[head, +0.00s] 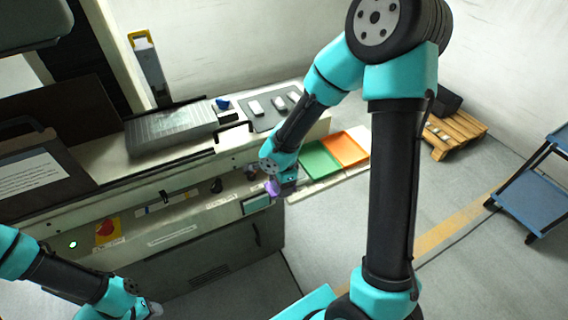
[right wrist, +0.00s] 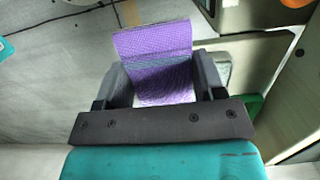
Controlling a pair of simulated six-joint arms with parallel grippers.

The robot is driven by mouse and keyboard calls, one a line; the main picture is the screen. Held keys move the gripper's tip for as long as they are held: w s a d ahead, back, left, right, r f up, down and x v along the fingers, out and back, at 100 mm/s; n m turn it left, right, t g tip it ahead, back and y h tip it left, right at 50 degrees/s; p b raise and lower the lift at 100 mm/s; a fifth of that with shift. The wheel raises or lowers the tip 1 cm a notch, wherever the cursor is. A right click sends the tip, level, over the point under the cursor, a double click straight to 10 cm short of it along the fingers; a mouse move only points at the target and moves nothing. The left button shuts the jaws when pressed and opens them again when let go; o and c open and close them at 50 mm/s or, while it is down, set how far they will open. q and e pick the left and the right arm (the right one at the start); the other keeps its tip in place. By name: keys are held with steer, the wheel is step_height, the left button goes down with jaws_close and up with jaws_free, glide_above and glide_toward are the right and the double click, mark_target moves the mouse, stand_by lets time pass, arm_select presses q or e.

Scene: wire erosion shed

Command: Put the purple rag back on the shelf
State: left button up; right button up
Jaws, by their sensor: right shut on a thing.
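The purple rag (right wrist: 155,55) is between the two fingers of my right gripper (right wrist: 163,78), which is shut on it. The rag sticks out past the fingertips like a stiff folded sheet, with a darker band across it. In the head view a small part of the rag (head: 272,188) shows at my right gripper (head: 278,188), in front of the machine's right end. A blue shelf unit (head: 537,190) stands at the right edge, well apart from the rag, and is partly cut off. My left gripper (head: 148,308) is at the bottom left, mostly cut off.
The long machine bench (head: 190,222) has a red knob (head: 107,228) on its front. A green tray (head: 320,162) and an orange tray (head: 346,148) lie behind my right gripper. A wooden pallet (head: 455,133) is at the back right. Open floor lies before the shelf unit.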

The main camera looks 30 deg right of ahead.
steer(key=shift+w, duration=0.15)
steer(key=w+d, duration=0.2)
steer(key=w, duration=0.2)
steer(key=w+d+f, duration=0.1)
steer(key=w+d, duration=0.2)
steer(key=w, duration=0.1)
steer(key=w+d, duration=0.3)
steer(key=w, duration=0.1)
steer(key=shift+w+f, duration=0.25)
steer(key=shift+w, duration=0.1)
steer(key=shift+w+d, duration=0.1)
steer(key=shift+w, duration=0.05)
steer(key=shift+w+d+f, duration=0.15)
steer(key=shift+w+f, duration=0.05)
steer(key=shift+w, duration=0.05)
steer(key=shift+f, duration=1.6)
steer(key=shift+f, duration=0.15)
steer(key=o, duration=0.6)
